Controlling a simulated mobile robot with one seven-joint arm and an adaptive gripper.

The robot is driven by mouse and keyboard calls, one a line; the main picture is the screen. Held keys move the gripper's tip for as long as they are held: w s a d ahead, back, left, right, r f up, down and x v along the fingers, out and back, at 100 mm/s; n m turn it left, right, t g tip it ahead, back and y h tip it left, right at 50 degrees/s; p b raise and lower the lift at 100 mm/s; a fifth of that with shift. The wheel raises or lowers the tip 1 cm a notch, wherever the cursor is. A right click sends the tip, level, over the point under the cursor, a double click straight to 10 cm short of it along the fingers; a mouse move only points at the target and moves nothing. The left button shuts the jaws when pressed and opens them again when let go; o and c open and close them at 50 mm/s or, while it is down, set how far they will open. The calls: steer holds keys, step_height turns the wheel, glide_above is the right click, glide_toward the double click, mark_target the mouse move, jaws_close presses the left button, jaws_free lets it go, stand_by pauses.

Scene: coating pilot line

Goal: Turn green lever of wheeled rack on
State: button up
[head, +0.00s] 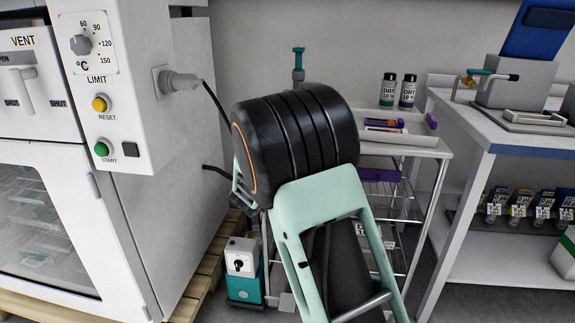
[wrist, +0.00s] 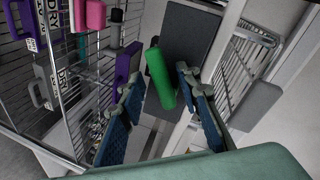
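The wheeled rack (head: 432,152) stands behind my arm in the head view, with a pale top tray and wire shelves. Its wire side also fills the left of the wrist view (wrist: 22,75). A bright green lever grip (wrist: 160,79) shows in the wrist view, slanted in front of a dark grey panel. My gripper (wrist: 160,82) is open, with one blue-padded finger on each side of the green grip. Gaps show beside the grip; I cannot tell its exact depth between the fingers. In the head view my arm hides the gripper and this grip.
Two dark bottles (head: 388,90) and purple-orange boxes (head: 384,125) sit on the rack top. A teal-topped post (head: 298,62) rises behind my arm. A white oven cabinet (head: 160,200) stands left, a teal-based pump (head: 243,285) low beside the rack. A bench (head: 465,125) stands right.

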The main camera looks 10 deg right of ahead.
steer(key=shift+a+r, duration=0.1)
steer(key=shift+r, duration=0.05)
steer(key=shift+s+a, duration=0.1)
steer(key=shift+s, duration=0.05)
steer(key=v, duration=1.1)
steer(key=shift+s, duration=0.3)
